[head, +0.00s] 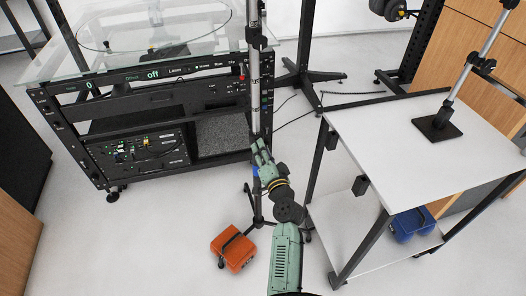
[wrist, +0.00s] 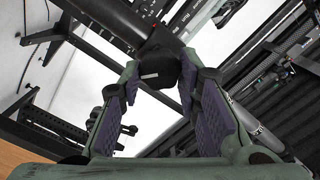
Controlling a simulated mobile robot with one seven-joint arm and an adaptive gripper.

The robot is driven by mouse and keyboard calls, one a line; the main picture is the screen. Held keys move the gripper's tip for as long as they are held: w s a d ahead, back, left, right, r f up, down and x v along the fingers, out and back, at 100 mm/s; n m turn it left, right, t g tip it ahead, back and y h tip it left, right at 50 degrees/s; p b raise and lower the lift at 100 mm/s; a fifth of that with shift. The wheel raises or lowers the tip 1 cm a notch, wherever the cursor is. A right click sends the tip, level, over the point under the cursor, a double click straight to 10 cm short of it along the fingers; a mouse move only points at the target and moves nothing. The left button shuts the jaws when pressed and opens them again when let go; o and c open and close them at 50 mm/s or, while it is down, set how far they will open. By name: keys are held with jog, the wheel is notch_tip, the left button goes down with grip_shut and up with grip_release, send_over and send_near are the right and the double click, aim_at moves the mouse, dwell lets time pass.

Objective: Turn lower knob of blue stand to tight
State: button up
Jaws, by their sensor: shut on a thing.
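The stand is a slim grey pole (head: 254,85) with black clamps, next to the front of the turntable console. A small blue part (head: 256,170) shows low on it, beside my gripper (head: 262,150). In the wrist view the lower knob (wrist: 158,70) is a black rounded piece with a small light mark. My gripper (wrist: 160,78) is shut on it, with a purple-padded finger on each side. The dark pole (wrist: 112,17) runs diagonally behind the knob. In the head view my gripper hides the knob, so how tight it is cannot be told.
The turntable console (head: 160,75) with a glass top stands behind, its display reading "off". An orange box (head: 233,248) lies on the floor at left of my arm. A white table (head: 400,165) stands at right, with a blue bin (head: 411,224) on its lower shelf.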

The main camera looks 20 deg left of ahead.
jog(key=m+p, duration=0.2)
jog(key=m, duration=0.8)
jog(key=shift+f, duration=0.15)
dwell(0.4)
jog(key=o, duration=1.1)
jog(key=shift+o, duration=0.2)
jog(key=v, duration=0.7)
jog(key=shift+s+d, duration=0.2)
